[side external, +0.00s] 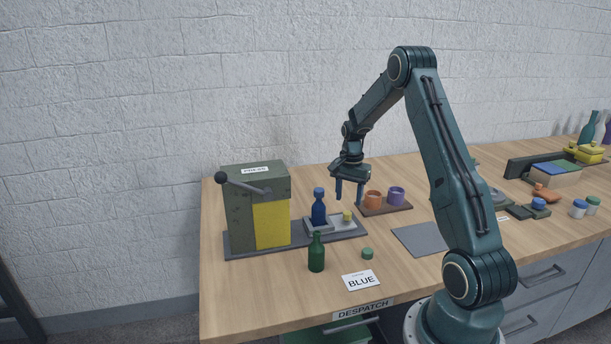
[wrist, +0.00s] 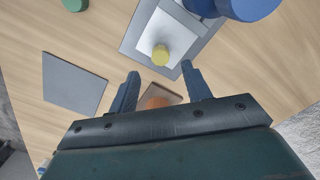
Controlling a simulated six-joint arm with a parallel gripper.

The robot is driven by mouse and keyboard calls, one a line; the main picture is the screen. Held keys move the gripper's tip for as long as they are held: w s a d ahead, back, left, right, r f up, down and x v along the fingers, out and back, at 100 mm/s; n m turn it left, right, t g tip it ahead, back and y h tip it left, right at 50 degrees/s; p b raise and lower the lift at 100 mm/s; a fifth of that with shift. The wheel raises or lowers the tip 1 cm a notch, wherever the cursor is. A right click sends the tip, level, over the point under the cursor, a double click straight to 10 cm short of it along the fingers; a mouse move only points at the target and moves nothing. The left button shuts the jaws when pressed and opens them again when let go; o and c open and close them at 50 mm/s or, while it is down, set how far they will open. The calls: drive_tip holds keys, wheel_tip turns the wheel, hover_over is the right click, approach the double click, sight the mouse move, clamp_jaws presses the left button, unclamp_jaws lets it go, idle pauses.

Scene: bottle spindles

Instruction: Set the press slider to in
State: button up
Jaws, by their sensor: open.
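The green press (side external: 243,210) with a yellow front panel and a black-knobbed lever stands at the left of the bench. A light grey slider (side external: 338,226) lies on the dark base plate to the press's right, outside the housing, with a yellow knob (side external: 347,216) on its right part. A blue bottle (side external: 319,210) stands upright at its left part. In the wrist view, the yellow knob (wrist: 160,54) shows just beyond the fingertips, roughly midway between them, and the blue bottle (wrist: 248,6) is at the top right. My gripper (side external: 349,196) is open and empty, above and near the knob.
A brown tray (side external: 399,209) with orange and purple cups stands right of the slider.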

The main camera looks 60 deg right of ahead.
sight(347, 212)
drive_tip(key=shift+f, duration=2.65)
drive_tip(key=shift+c, duration=0.3)
clamp_jaws()
